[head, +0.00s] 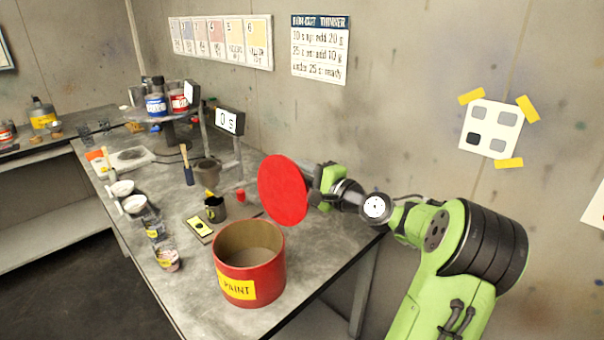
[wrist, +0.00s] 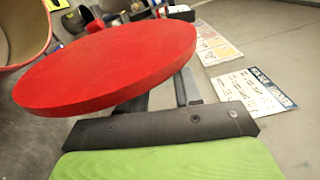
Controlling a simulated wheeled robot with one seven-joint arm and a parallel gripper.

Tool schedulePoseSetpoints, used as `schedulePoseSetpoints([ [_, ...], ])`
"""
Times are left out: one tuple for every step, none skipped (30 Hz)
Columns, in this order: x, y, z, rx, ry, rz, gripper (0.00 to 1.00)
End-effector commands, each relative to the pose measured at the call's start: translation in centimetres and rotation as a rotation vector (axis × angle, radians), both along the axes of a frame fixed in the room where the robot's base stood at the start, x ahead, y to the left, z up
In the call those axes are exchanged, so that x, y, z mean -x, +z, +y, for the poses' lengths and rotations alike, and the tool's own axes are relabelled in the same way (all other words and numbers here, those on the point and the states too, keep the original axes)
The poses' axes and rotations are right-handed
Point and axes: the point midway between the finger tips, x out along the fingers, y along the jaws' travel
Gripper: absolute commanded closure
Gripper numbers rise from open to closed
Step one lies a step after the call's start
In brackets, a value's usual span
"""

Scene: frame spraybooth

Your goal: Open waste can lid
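The red waste can (head: 250,285) with a yellow "PAINT" label stands upright on the grey table near its front edge. Its mouth is uncovered. The round red lid (head: 284,190) stands steeply tilted above and behind the can's right side. I cannot tell whether it is joined to the can. My gripper (head: 318,185) is right behind the lid, on its right. In the wrist view, the lid (wrist: 110,65) covers the fingertips. The two dark fingers show apart near their base. What lies between their tips is hidden. Part of the can (wrist: 22,38) shows at top left.
Behind the can are a dark cup (head: 214,210), a yellow-and-black pad (head: 199,229) and a stand with a display (head: 229,121). Small pots (head: 167,260) line the table's left side. The wall (head: 400,90) rises close behind my arm.

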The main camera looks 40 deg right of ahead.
Motion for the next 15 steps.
schedulePoseSetpoints([
  [0.0,0.0,0.0,0.0,0.0,0.001,0.92],
  [0.0,0.0,0.0,0.0,0.0,0.001,0.96],
  [0.0,0.0,0.0,0.0,0.0,0.001,1.0],
  [0.0,0.0,0.0,0.0,0.0,0.001,1.0],
  [0.0,0.0,0.0,0.0,0.0,0.001,1.0],
  [0.0,0.0,0.0,0.0,0.0,0.001,1.0],
  [0.0,0.0,0.0,0.0,0.0,0.002,1.0],
  [0.0,0.0,0.0,0.001,0.0,0.002,1.0],
  [0.0,0.0,0.2,0.01,0.001,0.002,1.0],
  [0.0,0.1,0.4,0.026,0.002,0.001,1.0],
  [0.0,0.2,0.7,0.05,0.002,0.001,1.0],
  [0.0,0.3,1.3,0.089,0.002,0.0,1.0],
  [0.0,0.4,1.7,0.118,0.002,-0.001,1.0],
  [0.0,0.5,2.0,0.147,0.002,0.0,1.0],
  [0.1,0.6,2.4,0.178,0.001,-0.002,1.0],
])
